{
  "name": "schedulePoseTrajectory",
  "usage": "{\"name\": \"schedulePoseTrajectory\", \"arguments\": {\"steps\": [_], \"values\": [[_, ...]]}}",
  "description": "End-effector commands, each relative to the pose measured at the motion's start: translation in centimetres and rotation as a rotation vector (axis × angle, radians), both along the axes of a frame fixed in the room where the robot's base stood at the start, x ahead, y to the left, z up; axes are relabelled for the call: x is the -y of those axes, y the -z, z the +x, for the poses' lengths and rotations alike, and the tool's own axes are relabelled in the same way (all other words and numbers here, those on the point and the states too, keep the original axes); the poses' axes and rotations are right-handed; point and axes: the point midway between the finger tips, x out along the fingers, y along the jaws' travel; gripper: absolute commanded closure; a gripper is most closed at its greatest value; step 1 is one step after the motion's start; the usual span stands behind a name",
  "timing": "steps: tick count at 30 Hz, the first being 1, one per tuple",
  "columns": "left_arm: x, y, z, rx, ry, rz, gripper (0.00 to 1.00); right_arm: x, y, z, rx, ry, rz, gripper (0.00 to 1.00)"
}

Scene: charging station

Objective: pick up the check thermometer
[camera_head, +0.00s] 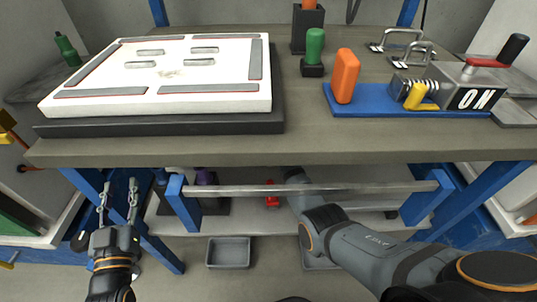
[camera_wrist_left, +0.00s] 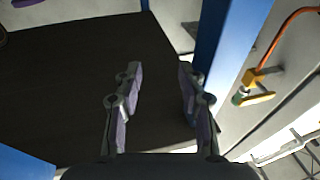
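I cannot make out a check thermometer for certain in either view. A small red thing (camera_head: 271,193) lies on the lower shelf under the bench, too small to identify. My left gripper (camera_head: 118,186) is open and empty, in front of the bench at lower left. In the left wrist view its two fingers (camera_wrist_left: 160,75) stand apart with nothing between them, over a dark surface (camera_wrist_left: 70,85).
A blue leg and rail (camera_head: 182,205) and a metal bar (camera_head: 310,189) cross below the bench. A white panel (camera_head: 90,104), an orange block (camera_head: 346,76) and a switch box (camera_head: 455,86) stand on top. A grey bin (camera_head: 228,252) sits below. The left wrist view shows a blue post (camera_wrist_left: 225,60).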

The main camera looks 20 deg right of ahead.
Motion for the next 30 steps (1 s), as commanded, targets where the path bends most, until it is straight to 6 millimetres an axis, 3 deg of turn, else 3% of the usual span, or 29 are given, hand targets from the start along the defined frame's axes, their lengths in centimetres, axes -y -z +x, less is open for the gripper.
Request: {"name": "schedulePoseTrajectory", "arguments": {"steps": [4,11,21,30], "values": [[0.00,-1.29,-0.06,0.052,-0.001,0.001,0.60,0.03,0.23,0.08,0.000,0.000,0.000,0.00],[0.00,-1.41,-0.07,0.056,-0.001,0.002,0.60,0.03,0.23,0.08,0.000,0.000,0.000,0.00],[0.00,-1.38,-0.08,0.055,-0.001,0.001,0.60,0.03,0.23,0.07,-0.001,0.000,0.000,0.45],[0.00,-1.36,-0.07,0.051,-0.001,0.001,0.60,0.04,0.12,0.09,0.000,0.000,0.000,0.46]]}}
